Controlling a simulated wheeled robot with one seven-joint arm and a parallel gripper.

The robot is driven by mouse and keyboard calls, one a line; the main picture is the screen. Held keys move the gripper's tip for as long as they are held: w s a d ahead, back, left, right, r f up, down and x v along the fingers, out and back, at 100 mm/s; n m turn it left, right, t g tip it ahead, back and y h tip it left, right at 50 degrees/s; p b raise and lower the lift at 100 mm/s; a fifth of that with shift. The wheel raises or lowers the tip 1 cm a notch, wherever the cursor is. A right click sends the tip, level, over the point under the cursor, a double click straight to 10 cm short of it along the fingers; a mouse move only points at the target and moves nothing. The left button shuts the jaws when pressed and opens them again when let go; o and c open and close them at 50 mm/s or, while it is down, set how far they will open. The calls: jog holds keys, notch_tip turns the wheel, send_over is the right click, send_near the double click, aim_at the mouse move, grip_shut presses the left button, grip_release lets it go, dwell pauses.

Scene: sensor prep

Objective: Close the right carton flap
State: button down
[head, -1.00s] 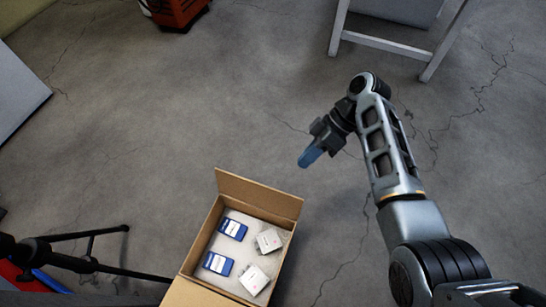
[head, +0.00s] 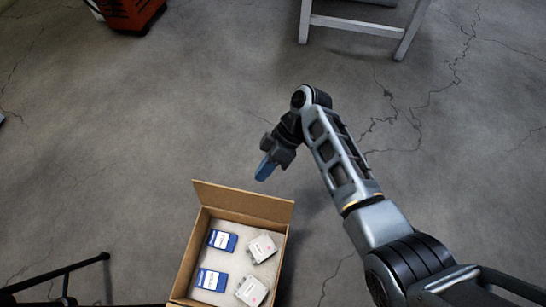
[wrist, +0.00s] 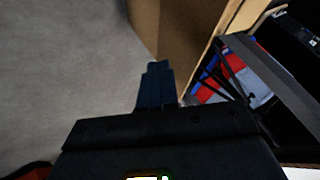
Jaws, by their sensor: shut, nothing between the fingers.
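The open carton (head: 185,262) stands at the bottom of the head view. Its far flap (head: 243,203) stands up and leans outward; its near end is cut off by the frame. I cannot tell which flap is the right one. Inside, two blue-and-white items (head: 222,240) and two pale boxes (head: 261,247) lie on a light bed. My gripper (head: 264,172) is shut and empty, just beyond the far flap, seemingly apart from it. In the wrist view, my blue fingertips (wrist: 157,84) point past a brown cardboard panel (wrist: 187,30).
A dark stand leg (head: 60,272) is at lower left. A grey frame (head: 355,25) and an orange-red object (head: 130,12) stand at the far side. A red, white and blue item (wrist: 240,75) shows beside the carton in the wrist view.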

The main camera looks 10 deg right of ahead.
jog(key=shift+s+a+r, duration=0.15)
jog(key=shift+s, duration=0.35)
jog(key=shift+s+a+r, duration=0.15)
jog(key=shift+s+a, duration=0.05)
jog(key=shift+s, duration=0.35)
jog(key=shift+s+a+r, duration=0.15)
jog(key=shift+s, duration=0.35)
